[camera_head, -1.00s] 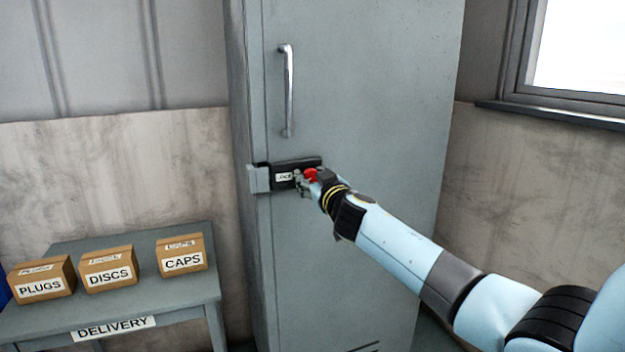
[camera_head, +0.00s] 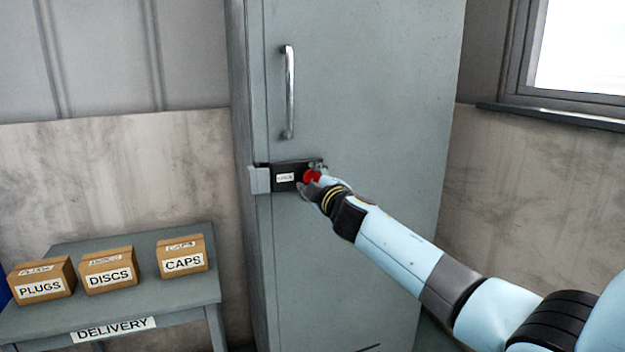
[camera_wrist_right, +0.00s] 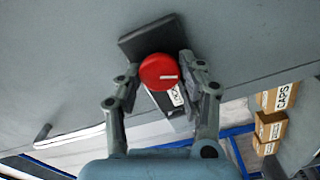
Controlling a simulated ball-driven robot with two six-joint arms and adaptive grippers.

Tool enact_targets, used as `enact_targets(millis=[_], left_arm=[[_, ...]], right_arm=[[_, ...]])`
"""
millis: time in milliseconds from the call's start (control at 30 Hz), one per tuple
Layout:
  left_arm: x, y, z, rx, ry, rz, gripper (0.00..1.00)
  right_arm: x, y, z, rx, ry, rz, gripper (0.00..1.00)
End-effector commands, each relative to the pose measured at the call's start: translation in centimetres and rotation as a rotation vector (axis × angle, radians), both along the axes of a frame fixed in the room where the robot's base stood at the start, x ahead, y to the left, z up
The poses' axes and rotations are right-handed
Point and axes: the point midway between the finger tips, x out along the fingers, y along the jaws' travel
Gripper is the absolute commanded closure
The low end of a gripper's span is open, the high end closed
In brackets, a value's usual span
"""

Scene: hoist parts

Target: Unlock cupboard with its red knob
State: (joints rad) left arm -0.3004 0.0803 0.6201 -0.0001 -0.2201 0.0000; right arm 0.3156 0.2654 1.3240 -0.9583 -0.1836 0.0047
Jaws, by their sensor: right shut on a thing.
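The grey cupboard (camera_head: 350,90) stands upright with its door closed. A black lock plate (camera_head: 285,184) with a small white label sits across the door's left edge, beside a grey bracket (camera_head: 259,180). The red knob (camera_head: 312,177) is at the plate's right end. My right gripper (camera_head: 313,178) is on the knob. My left gripper is not in view.
A vertical door handle (camera_head: 289,92) is above the lock. A grey delivery table (camera_head: 120,300) at the lower left bears boxes labelled PLUGS (camera_head: 40,280), DISCS (camera_head: 109,270) and CAPS (camera_head: 182,257). A window (camera_head: 580,50) is at the upper right.

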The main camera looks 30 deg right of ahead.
Motion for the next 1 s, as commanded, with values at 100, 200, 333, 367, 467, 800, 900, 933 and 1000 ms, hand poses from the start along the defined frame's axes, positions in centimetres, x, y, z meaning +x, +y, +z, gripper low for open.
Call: enact_targets(millis=[100, 200, 333, 367, 467, 800, 900, 933, 1000], left_arm=[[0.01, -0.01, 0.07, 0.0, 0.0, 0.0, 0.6], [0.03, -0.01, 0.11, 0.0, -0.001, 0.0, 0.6], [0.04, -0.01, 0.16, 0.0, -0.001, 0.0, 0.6], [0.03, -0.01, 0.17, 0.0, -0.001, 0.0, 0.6], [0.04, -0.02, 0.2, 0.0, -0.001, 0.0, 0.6], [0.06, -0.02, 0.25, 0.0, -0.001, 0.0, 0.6], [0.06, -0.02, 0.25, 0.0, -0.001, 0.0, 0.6], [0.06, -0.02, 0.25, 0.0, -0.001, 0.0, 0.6], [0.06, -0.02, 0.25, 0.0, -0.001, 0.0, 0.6]], right_arm=[[0.01, 0.07, -0.07, -0.094, 0.023, 0.001, 0.94], [0.0, 0.09, -0.11, -0.167, 0.041, 0.001, 0.94], [0.0, 0.1, -0.14, -0.245, 0.059, 0.001, 0.94], [0.0, 0.1, -0.14, -0.26, 0.063, 0.001, 0.94], [0.0, 0.1, -0.17, -0.304, 0.074, 0.001, 0.94], [-0.01, 0.11, -0.24, -0.371, 0.09, 0.001, 0.94], [0.0, 0.11, -0.25, -0.375, 0.091, 0.001, 0.94], [0.0, 0.11, -0.26, -0.375, 0.091, 0.001, 0.94], [0.0, 0.11, -0.27, -0.375, 0.091, 0.001, 0.94]])
